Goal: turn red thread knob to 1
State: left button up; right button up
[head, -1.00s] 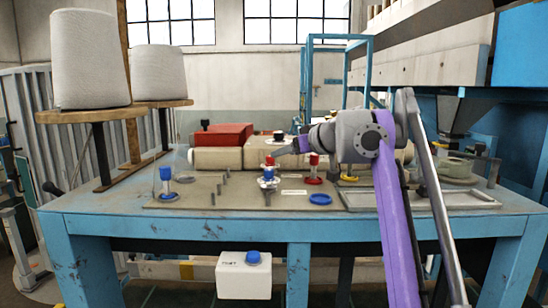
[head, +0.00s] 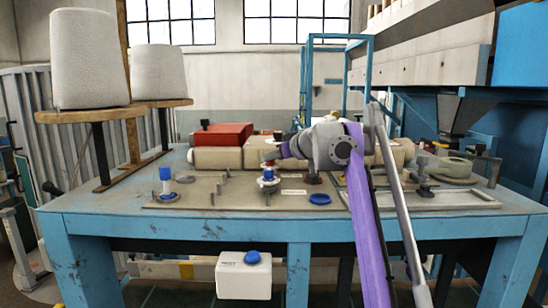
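A small knob with a red top (head: 269,163) and a blue and white lower part stands in the middle of the grey-beige panel on the blue table. Right of it, a dark reddish base (head: 313,179) shows below my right arm; anything above that base is hidden by the arm. My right gripper (head: 288,150) reaches in from the right, above and behind these knobs. Its fingers are too small and covered to tell whether they are open or shut. I cannot read any number marks. My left gripper is not in view.
A blue knob (head: 166,178) stands on the panel's left, and a flat blue disc (head: 320,199) lies near its front edge. Large thread cones (head: 88,60) stand at left. A white box (head: 243,277) hangs below the table.

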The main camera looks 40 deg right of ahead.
grip_shut()
jog(key=shift+a, duration=0.1)
jog(key=shift+a+f+m+g+h, duration=0.1)
jog(key=shift+m+g+h, duration=0.05)
jog(key=shift+m+h, duration=0.45)
jog(key=shift+a+f+m+g+h, duration=0.1)
jog(key=shift+m+g+h, duration=0.05)
jog(key=shift+m+h, duration=0.4)
jog(key=shift+r+m+h, duration=0.1)
jog(key=shift+m+h, duration=0.35)
jog(key=shift+h, duration=0.2)
jog(key=o, duration=0.7)
grip_release()
jog(key=shift+c, duration=0.2)
